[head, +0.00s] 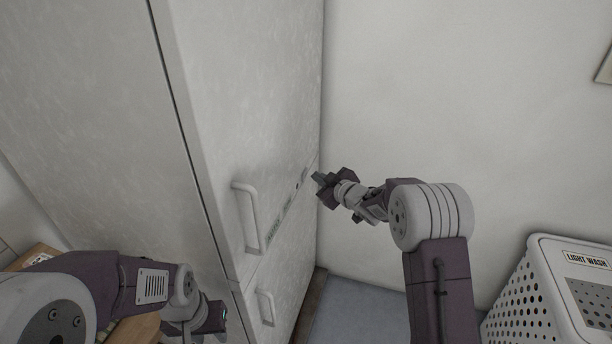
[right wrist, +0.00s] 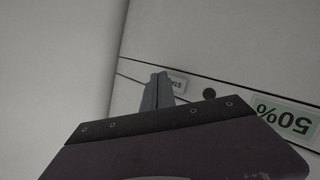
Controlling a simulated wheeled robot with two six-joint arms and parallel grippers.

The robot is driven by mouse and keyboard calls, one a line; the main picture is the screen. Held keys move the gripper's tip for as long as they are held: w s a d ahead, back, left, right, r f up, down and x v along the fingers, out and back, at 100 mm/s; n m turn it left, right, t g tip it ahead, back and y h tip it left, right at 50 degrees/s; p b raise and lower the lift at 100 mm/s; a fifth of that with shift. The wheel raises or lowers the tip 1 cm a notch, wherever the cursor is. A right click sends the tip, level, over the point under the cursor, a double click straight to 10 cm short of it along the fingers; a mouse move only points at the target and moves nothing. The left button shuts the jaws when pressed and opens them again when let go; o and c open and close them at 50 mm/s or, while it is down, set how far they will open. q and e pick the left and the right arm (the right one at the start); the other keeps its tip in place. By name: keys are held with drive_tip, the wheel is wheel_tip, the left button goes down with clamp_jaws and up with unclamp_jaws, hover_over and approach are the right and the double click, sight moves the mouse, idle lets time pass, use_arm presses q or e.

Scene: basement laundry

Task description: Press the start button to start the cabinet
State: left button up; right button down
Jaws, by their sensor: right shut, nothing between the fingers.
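The cabinet (head: 240,100) is tall and pale, with a narrow control strip (head: 287,205) between its upper and lower doors. My right gripper (head: 318,180) is shut and empty at the far right end of that strip. In the right wrist view, its closed fingertips (right wrist: 160,78) are beside a small pale button (right wrist: 178,84) lettered "STA", upside down and partly hidden by the fingers. I cannot tell whether they touch it. A dark round spot (right wrist: 209,93) and a green "50%" display (right wrist: 288,117) follow along the strip. My left gripper (head: 218,315) is low at left; its jaws are unclear.
The upper door has a long handle (head: 247,218), the lower door a shorter one (head: 266,307). A plain wall (head: 450,90) stands close to the right of the cabinet. A white perforated hamper labelled "LIGHT WASH" (head: 540,280) stands at lower right. A wooden surface (head: 140,328) shows at lower left.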

drive_tip(key=shift+a, duration=0.1)
drive_tip(key=shift+w+a, duration=0.15)
drive_tip(key=shift+a, duration=0.15)
drive_tip(key=shift+w+a, duration=0.15)
drive_tip(key=shift+a, duration=0.2)
idle(0.7)
idle(0.3)
drive_tip(key=shift+s+d+p, duration=0.3)
drive_tip(key=shift+d, duration=0.45)
drive_tip(key=d, duration=0.1)
drive_tip(key=s+d+p, duration=0.1)
drive_tip(key=d, duration=0.1)
drive_tip(key=s+d, duration=0.1)
drive_tip(key=shift+d, duration=0.3)
